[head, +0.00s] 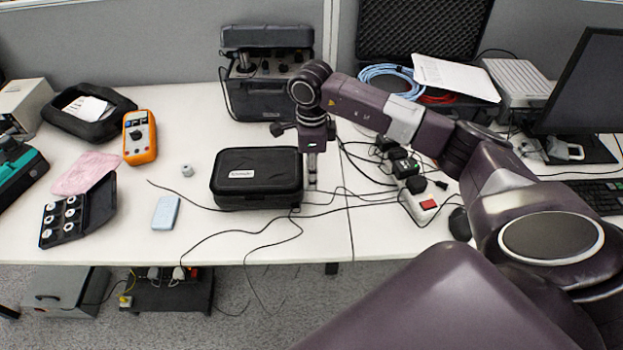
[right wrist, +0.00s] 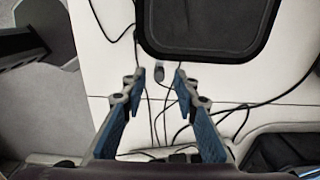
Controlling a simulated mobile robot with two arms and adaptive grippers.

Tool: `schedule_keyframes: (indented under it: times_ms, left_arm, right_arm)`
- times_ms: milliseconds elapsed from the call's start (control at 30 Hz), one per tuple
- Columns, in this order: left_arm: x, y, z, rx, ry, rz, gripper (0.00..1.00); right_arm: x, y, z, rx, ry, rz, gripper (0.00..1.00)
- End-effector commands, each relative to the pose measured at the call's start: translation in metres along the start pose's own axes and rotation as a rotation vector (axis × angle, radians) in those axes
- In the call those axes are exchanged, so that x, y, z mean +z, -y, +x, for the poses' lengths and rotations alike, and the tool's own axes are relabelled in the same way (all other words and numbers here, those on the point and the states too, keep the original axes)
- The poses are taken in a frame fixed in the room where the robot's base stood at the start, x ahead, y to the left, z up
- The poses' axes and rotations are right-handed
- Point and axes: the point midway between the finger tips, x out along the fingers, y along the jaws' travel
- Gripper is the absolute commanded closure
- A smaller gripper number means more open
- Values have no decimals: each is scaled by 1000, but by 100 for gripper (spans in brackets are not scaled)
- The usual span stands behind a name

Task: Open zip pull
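A black zip case (head: 257,172) lies closed on the white table. Its dark rim (right wrist: 225,53) fills the upper part of the right wrist view. A small dark tab, which looks like the zip pull (right wrist: 159,74), shows beside the case edge. My right gripper (head: 312,182) points down at the right side of the case. In the right wrist view its two blue-padded fingers (right wrist: 158,78) are apart, with the small tab seen between their tips. I cannot tell whether they touch it. My left gripper is not in view.
Loose black cables (head: 290,225) run around the case. A power strip (head: 418,205) with plugs stands to the right. A light blue box (head: 166,212), an orange meter (head: 139,137) and an open weight case (head: 75,218) lie left. A black instrument case (head: 268,95) stands behind.

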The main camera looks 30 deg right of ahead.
Motion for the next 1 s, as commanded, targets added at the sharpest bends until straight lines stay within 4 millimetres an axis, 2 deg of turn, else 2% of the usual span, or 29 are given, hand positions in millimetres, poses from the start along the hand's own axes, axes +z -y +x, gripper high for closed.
schedule_keyframes:
  times_ms: [200,533,800,1000]
  left_arm:
    - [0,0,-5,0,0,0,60]
    - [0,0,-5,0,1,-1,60]
    - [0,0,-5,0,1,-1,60]
    - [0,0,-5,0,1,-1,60]
  right_arm:
    - [0,0,25,1,1,0,72]
    - [1,0,31,0,2,0,72]
    - [1,0,30,0,3,-1,100]
    - [1,0,30,0,3,-1,100]
